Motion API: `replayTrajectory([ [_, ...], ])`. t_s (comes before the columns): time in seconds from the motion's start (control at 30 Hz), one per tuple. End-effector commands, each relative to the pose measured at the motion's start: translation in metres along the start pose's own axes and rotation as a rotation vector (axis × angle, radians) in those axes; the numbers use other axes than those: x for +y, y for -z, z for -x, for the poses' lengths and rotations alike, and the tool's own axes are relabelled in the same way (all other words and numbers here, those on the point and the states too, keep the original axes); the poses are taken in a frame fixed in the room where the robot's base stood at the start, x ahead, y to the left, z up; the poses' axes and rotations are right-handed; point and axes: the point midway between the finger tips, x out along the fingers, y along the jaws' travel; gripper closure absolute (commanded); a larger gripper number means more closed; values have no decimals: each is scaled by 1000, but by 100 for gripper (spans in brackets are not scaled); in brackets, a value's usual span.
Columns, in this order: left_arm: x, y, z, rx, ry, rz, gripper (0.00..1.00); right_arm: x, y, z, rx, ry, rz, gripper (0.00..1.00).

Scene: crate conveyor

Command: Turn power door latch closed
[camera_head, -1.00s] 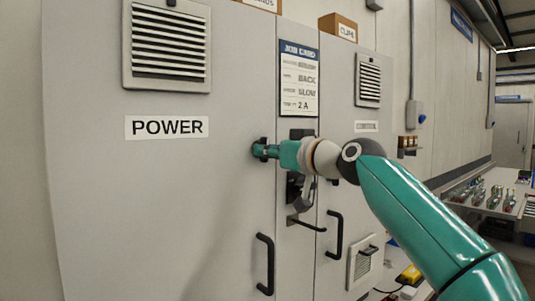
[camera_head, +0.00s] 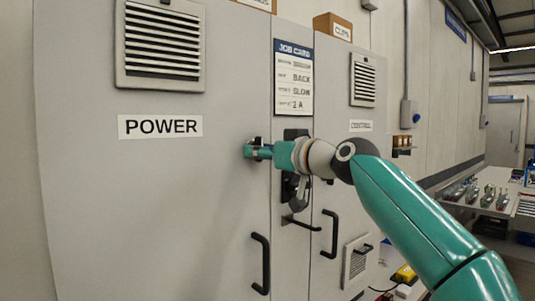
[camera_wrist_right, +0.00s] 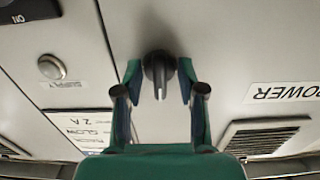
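The power door (camera_head: 160,210) is the large grey cabinet door marked POWER (camera_head: 160,126), and it looks shut. Its latch is a dark knob near the door's right edge, mostly hidden by my gripper in the head view. In the right wrist view the latch (camera_wrist_right: 160,70) is a black knob with its narrow grip lying along the picture's vertical. My right gripper (camera_head: 255,151) is at the latch. In the wrist view its fingers (camera_wrist_right: 159,78) are open on both sides of the knob, with a small gap at each side. My left gripper is not in view.
A job card (camera_head: 293,78) hangs on the strip right of the door. Black handles (camera_head: 262,263) stick out below the latch. The control door is to the right, partly behind my arm. A bench (camera_head: 490,200) with several parts stands at the far right.

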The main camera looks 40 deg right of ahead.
Motion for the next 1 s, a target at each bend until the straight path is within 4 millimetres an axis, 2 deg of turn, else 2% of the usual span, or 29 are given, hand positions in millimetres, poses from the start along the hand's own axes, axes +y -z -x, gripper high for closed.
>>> replayTrajectory([
  [0.17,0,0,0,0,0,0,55,1,1,12,2,-1,1,60],
  [0.27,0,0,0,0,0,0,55,1,2,26,2,-1,-1,60],
  [0.5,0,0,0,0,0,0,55,1,0,74,2,-3,0,60],
  [0.7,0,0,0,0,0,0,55,1,-1,106,0,-2,0,60],
  [0.83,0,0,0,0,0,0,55,0,-2,117,-2,-1,0,60],
  [1.0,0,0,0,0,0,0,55,0,-2,120,-3,0,0,60],
])
